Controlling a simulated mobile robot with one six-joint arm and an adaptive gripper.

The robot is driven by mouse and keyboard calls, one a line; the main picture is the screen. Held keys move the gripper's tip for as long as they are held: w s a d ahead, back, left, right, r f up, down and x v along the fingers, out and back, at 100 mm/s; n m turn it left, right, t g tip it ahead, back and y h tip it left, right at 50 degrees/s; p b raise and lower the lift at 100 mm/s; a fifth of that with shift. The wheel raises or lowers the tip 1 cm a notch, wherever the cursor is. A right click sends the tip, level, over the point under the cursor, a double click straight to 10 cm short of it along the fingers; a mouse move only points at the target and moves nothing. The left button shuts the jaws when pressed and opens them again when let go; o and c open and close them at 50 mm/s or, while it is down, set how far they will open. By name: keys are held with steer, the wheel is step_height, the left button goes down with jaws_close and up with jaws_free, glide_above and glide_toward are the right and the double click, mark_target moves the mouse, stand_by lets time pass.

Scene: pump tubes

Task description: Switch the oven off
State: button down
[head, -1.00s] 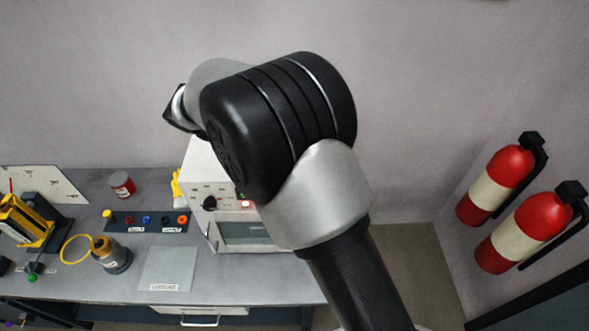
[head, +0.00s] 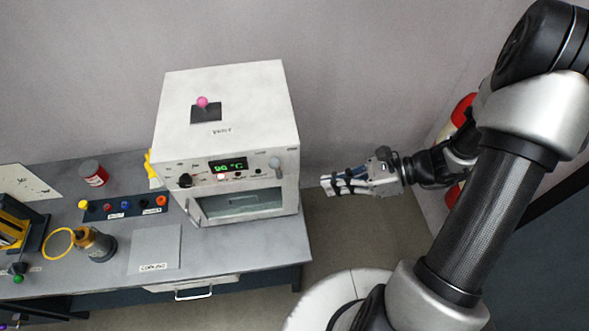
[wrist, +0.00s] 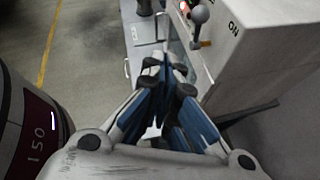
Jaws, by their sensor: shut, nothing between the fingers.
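The oven (head: 228,110) is a white box at the right end of the bench. Its front has a green display (head: 229,166) that seems to read 96 °C, a black knob (head: 185,181) at left and a small red light. A grey ball-ended lever (head: 275,162) is at the front's right; it also shows in the wrist view (wrist: 200,15), beside the word ON on the oven's side. My gripper (head: 324,186) is shut and empty, right of the oven and apart from it. In the wrist view its fingertips (wrist: 166,66) point along the oven's front, short of the lever.
A pink-knobbed control (head: 202,102) sits on the oven's top. Red extinguishers (head: 462,112) are behind my arm. Floor right of the bench is free.

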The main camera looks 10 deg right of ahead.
steer(key=d+m+t, duration=0.2)
glide_toward(276, 168)
steer(key=w+a+f, duration=0.2)
steer(key=a+f, duration=0.2)
steer(key=f, duration=0.1)
steer(key=shift+h, duration=0.3)
steer(key=shift+w+t, duration=0.1)
steer(key=shift+t, duration=0.2)
